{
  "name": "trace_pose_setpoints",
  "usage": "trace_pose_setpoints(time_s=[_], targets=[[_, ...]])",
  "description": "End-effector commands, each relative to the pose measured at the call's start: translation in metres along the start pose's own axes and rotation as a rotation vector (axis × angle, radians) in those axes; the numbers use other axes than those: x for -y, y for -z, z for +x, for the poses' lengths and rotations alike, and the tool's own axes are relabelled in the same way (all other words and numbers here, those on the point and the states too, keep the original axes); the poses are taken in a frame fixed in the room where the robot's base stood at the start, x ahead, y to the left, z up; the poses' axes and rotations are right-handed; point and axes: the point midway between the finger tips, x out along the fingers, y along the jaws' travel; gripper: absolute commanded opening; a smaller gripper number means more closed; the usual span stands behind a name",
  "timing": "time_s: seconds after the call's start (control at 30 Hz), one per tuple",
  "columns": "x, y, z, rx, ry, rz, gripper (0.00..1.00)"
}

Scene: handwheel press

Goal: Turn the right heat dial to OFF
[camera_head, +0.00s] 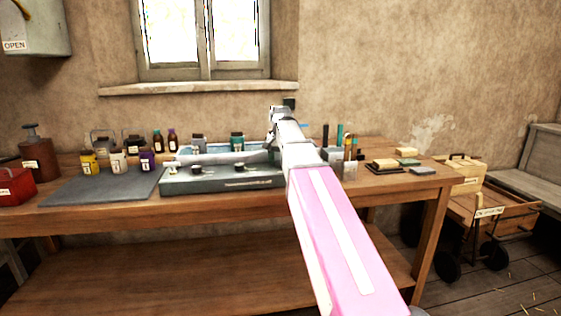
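A grey heating unit (222,180) sits on the workbench near its front edge, left of my arm. Two dark dials stand on its front part: a left one (196,169) and a right one (239,165). The markings by the right dial are too small to read, so its setting cannot be told. My arm reaches over the bench from the bottom right, and my gripper (273,135) is at its far end, above and to the right of the right dial and apart from it. The fingers are small and partly hidden by my wrist; whether they are open cannot be told.
Several small jars and bottles (118,160) stand on and behind a grey mat (104,186) at left. A red box (15,187) is at the far left. Upright tools (340,134) and flat blocks (385,164) lie right of my arm. The bench front edge (120,216) is clear.

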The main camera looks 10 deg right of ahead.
Motion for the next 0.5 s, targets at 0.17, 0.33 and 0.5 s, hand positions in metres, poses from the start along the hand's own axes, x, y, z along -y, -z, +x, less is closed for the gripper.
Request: trace_pose_setpoints(time_s=[0.17,0.33,0.5], targets=[[0.0000,0.0001,0.0001,0.000,0.000,0.000,0.65],[0.0001,0.0001,0.0000,0.000,0.000,0.000,0.16],[0.0001,0.0001,0.0000,0.000,0.000,-0.002,0.15]])
